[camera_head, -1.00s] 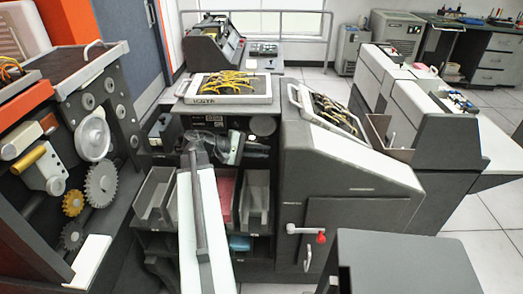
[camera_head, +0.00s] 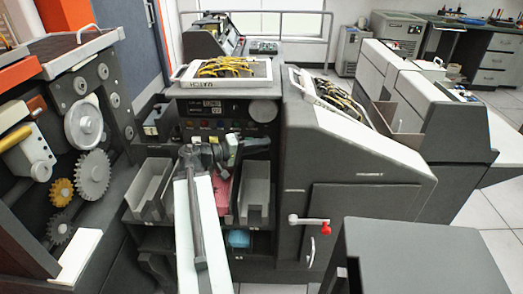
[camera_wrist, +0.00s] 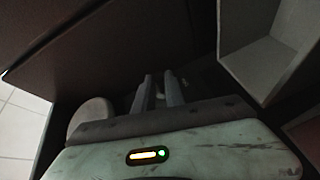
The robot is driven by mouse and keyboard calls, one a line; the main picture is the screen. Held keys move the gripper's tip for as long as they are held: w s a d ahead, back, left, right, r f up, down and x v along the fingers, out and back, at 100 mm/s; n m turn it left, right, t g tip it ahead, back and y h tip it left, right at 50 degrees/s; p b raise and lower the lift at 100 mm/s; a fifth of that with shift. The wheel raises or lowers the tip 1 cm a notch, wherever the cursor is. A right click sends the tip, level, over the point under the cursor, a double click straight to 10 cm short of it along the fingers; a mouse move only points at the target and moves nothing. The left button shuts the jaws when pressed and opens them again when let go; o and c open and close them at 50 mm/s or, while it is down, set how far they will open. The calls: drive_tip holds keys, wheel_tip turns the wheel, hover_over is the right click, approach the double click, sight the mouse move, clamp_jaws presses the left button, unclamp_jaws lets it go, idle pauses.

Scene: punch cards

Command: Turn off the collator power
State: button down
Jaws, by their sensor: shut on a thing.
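The collator (camera_head: 365,172) is the dark grey machine in the middle of the head view, with a wired plugboard (camera_head: 225,69) on top. Its upright front panel (camera_head: 193,126) carries a row of small coloured buttons and a round pale disc (camera_head: 264,110). My gripper (camera_head: 262,142) is just below the button row, above the card bins, pointing right. In the wrist view its two fingers (camera_wrist: 161,92) run parallel into a dark recess. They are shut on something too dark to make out. I cannot tell which control is the power switch.
A crank with a red knob (camera_head: 324,227) sticks out on the right. A geared machine (camera_head: 93,178) is close on the left. A grey cabinet (camera_head: 420,258) stands at front right.

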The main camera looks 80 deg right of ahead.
drive_tip(key=shift+f+m+g+h+b, duration=0.2)
drive_tip(key=shift+f+m+g+b, duration=0.15)
drive_tip(key=shift+m+b, duration=0.45)
drive_tip(key=shift+f+m+g+h+b, duration=0.2)
drive_tip(key=shift+f+m+g+b, duration=0.1)
drive_tip(key=shift+m+b, duration=0.5)
drive_tip(key=c, duration=1.5)
unclamp_jaws()
drive_tip(key=shift+r, duration=0.1)
drive_tip(key=shift+s, duration=0.15)
